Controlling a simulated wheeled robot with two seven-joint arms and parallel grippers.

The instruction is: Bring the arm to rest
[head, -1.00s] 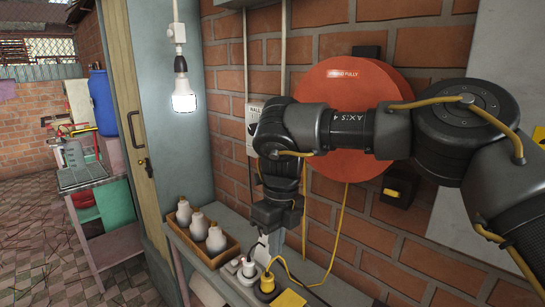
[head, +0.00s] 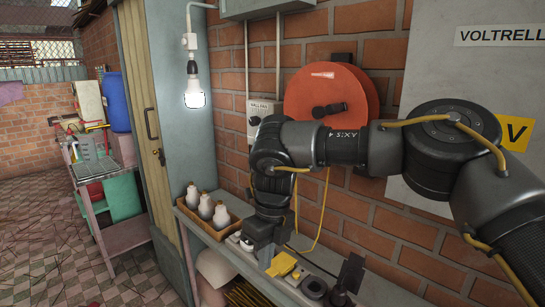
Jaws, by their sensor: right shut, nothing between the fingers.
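My right arm comes in from the right, and its black gripper (head: 264,256) points down at the wall shelf (head: 228,254). The gripper is shut and empty. It is just above or beside a white socket strip (head: 240,241); I cannot tell whether it touches. A yellow piece (head: 283,264) lies close to the right of the fingertips. My left gripper is not in view.
A wooden box (head: 216,231) with several white bulbs stands left on the shelf. A red cable reel (head: 318,95) hangs on the brick wall, its yellow cable looping down behind my wrist. Dark round parts (head: 314,287) lie right on the shelf. A lit bulb (head: 194,95) hangs left.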

